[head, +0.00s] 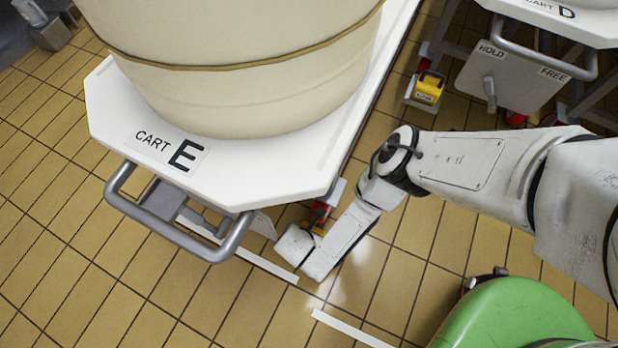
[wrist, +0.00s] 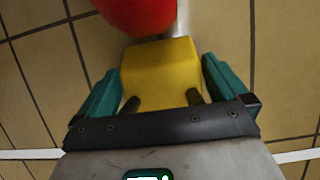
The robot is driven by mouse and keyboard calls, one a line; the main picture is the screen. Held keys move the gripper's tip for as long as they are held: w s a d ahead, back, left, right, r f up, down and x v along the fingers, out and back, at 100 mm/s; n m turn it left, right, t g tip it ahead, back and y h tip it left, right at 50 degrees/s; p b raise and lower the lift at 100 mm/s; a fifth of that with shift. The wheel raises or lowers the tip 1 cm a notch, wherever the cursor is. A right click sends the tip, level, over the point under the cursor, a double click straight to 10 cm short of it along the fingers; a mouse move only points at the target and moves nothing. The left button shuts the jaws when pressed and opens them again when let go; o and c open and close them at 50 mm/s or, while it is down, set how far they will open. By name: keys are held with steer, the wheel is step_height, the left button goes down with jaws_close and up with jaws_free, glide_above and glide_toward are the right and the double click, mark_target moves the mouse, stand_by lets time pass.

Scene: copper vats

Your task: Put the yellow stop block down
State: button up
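The yellow stop block (wrist: 160,72) lies between the two green fingers of my gripper (wrist: 162,85) in the wrist view. The fingers stand to either side of it, with narrow gaps showing beside its dark posts, so the gripper looks open around it. A red wheel (wrist: 138,12) is right beyond the block, touching or nearly touching it. In the head view my gripper is low by the corner of cart E (head: 100,115). A bit of the yellow block (head: 318,232) shows there below the red wheel (head: 320,214); the rest is hidden by my wrist.
Cart E carries a large cream vat (head: 240,90); its grey handle (head: 170,232) juts out near my wrist. Cart D (head: 560,22) stands at upper right with a HOLD/FREE panel (head: 510,75). Another yellow block (head: 430,86) sits beside it. White lines (head: 345,328) mark the tiled floor.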

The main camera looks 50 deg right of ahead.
steer(key=p+v, duration=0.4)
steer(key=v, duration=0.2)
steer(key=shift+d, duration=0.15)
steer(key=s+a+p, duration=0.1)
steer(key=s+a, duration=0.2)
steer(key=a, duration=0.8)
steer(key=shift+s+a+f+p, duration=0.2)
steer(key=shift+s+f+p, duration=0.1)
steer(key=shift+s+p, duration=0.1)
